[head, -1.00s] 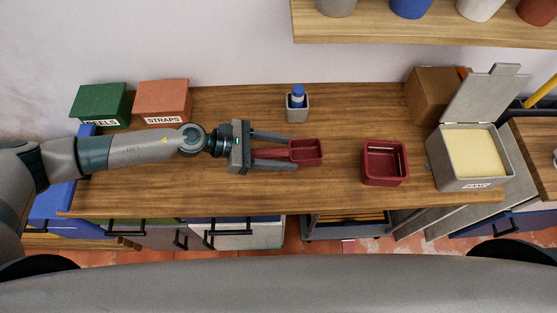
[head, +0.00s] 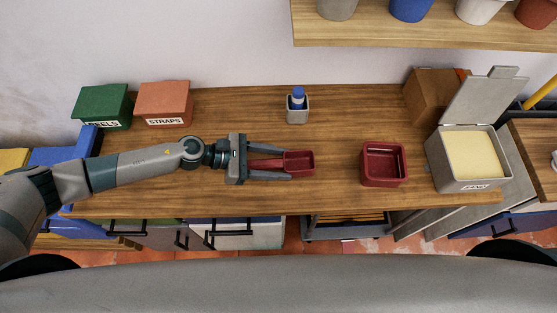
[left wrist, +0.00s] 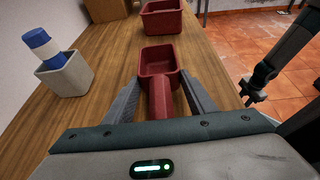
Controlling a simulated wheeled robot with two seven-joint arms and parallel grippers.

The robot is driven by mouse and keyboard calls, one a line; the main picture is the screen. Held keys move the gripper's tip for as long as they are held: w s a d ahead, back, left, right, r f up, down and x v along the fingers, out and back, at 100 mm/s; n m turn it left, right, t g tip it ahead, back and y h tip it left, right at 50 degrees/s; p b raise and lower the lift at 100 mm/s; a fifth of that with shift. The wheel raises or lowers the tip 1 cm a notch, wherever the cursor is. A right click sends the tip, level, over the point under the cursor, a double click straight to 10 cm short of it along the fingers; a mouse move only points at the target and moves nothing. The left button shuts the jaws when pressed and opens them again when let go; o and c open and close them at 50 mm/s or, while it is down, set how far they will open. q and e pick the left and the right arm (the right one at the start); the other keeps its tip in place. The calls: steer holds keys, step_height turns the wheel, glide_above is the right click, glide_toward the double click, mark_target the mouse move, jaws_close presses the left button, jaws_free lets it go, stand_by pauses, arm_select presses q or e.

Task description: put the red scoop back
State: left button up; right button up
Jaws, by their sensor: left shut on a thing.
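The red scoop (head: 300,162) is held in my left gripper (head: 285,163), whose fingers are shut on its handle. The scoop's bowl points to the right, over the bench. In the left wrist view the scoop (left wrist: 158,62) lies between the two fingers (left wrist: 162,95), its bowl facing away. A dark red square open box (head: 384,164) stands on the bench to the right of the scoop, apart from it; it shows at the top of the left wrist view (left wrist: 161,20). It looks empty in the head view.
A grey lidded bin (head: 468,160) with pale yellow contents stands open at the right, by a brown box (head: 431,95). A grey cup (head: 297,112) holds a blue-and-white bottle at the back. Green (head: 103,105) and orange (head: 163,104) boxes stand back left. The bench (head: 335,135) between is clear.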

arm_select(q)
steer(key=shift+f+b, duration=0.35)
steer(key=shift+b, duration=0.05)
steer(key=o, duration=1.1)
steer(key=shift+r, duration=0.1)
steer(key=shift+c, duration=0.2)
steer(key=shift+r+p, duration=0.1)
steer(key=shift+p, duration=0.2)
steer(key=shift+a+b, duration=0.35)
steer(key=shift+a, duration=0.05)
steer(key=r+b+v, duration=0.1)
steer(key=b+v, duration=0.7)
steer(key=v, duration=0.8)
steer(key=shift+w, duration=0.35)
steer(key=shift+a+r, duration=0.1)
steer(key=shift+a, duration=0.05)
